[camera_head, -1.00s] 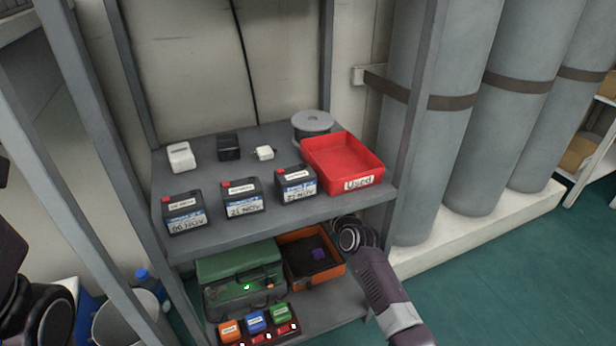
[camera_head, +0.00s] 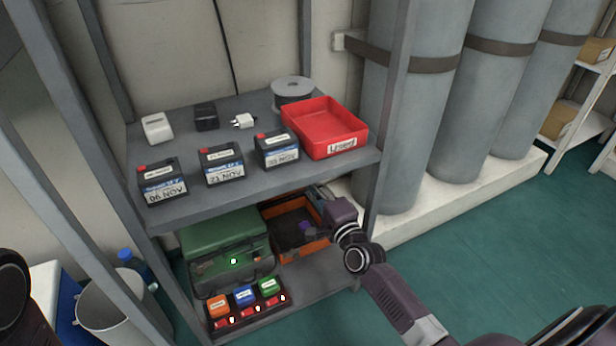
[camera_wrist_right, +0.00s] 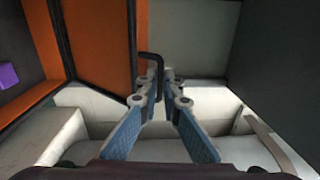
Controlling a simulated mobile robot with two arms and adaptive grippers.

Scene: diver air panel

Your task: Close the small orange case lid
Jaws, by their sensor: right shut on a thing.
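The small orange case (camera_head: 302,250) stands open on the lower shelf, right of the green case, with a dark inside and a small purple item (camera_head: 306,227) in it. In the right wrist view, an orange panel with dark edges (camera_wrist_right: 98,45), seemingly the lid, stands beside the case's inside. A black handle (camera_wrist_right: 152,57) juts from its edge. My right gripper (camera_wrist_right: 160,80) is shut on this handle. In the head view my right wrist covers the case's right side and most of the lid. My left gripper is out of view; only a dark part of that arm shows at the left edge.
A green case (camera_head: 225,235) and a tray of coloured blocks (camera_head: 247,308) are left of the orange case. The upper shelf (camera_head: 250,190) with batteries and a red bin (camera_head: 325,128) hangs close above. A shelf post (camera_head: 385,130) stands right of the case.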

